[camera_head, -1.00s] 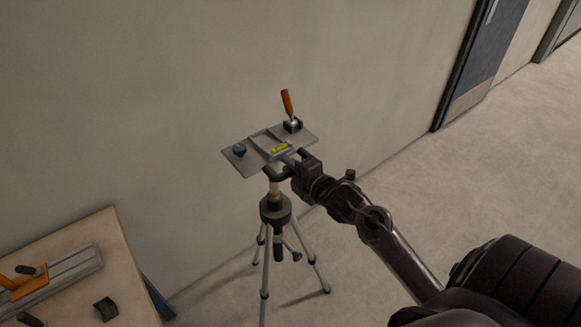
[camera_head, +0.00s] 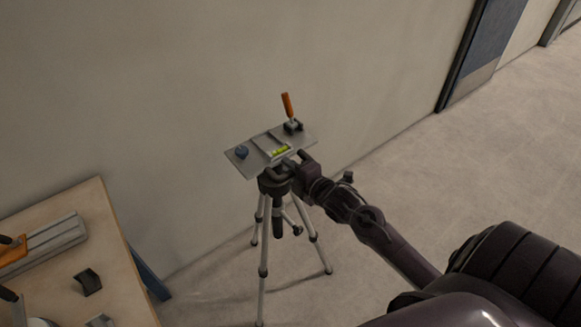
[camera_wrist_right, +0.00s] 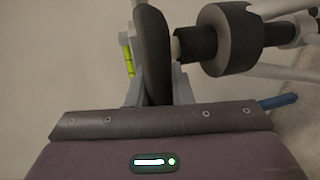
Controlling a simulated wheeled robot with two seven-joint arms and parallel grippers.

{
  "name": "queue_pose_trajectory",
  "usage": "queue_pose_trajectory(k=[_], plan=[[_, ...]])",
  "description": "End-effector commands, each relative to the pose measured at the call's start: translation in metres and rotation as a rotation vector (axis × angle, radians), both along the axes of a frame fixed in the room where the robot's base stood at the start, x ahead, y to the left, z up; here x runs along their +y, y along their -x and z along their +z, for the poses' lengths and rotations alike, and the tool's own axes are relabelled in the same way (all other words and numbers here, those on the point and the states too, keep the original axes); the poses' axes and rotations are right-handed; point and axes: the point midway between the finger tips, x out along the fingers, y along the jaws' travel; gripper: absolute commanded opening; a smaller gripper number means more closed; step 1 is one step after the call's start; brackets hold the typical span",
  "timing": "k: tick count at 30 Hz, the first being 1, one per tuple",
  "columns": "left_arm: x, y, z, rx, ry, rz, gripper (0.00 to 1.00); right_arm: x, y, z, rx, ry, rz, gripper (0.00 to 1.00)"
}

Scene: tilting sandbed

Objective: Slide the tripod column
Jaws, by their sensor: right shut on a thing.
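The tripod (camera_head: 262,262) stands on the floor near the wall with its legs spread. The plate sits close above the dark collar (camera_head: 270,184), which also shows in the right wrist view (camera_wrist_right: 232,38). My right gripper (camera_head: 287,170) is shut on the column just under the plate. Only a short pale piece of the column (camera_wrist_right: 175,46) shows, beside the dark finger in the wrist view.
A wooden table (camera_head: 92,210) at the lower left holds a grey float with an orange handle (camera_head: 12,250) and a small dark block (camera_head: 88,282). The wall is behind the tripod. Floor right of it is open, up to a blue door (camera_head: 472,50).

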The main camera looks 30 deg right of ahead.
Motion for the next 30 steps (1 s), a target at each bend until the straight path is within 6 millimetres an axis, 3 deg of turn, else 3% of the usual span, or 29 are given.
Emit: queue_pose_trajectory(k=[1,6,17,30], plan=[[0.0,0.0,0.0,0.0,0.0,0.0,0.36,0.001,0.001,-0.004,0.01,0.0,0.001,0.21],[0.0,0.0,0.0,0.0,0.0,0.0,0.36,0.001,0.001,-0.002,0.005,-0.001,0.001,0.41],[0.0,0.0,-0.001,0.0,0.0,0.0,0.36,0.0,0.006,0.0,0.001,0.0,0.0,0.41],[0.0,0.0,-0.009,0.0,0.0,0.0,0.36,-0.005,0.065,0.011,0.004,0.0,0.001,0.41]])
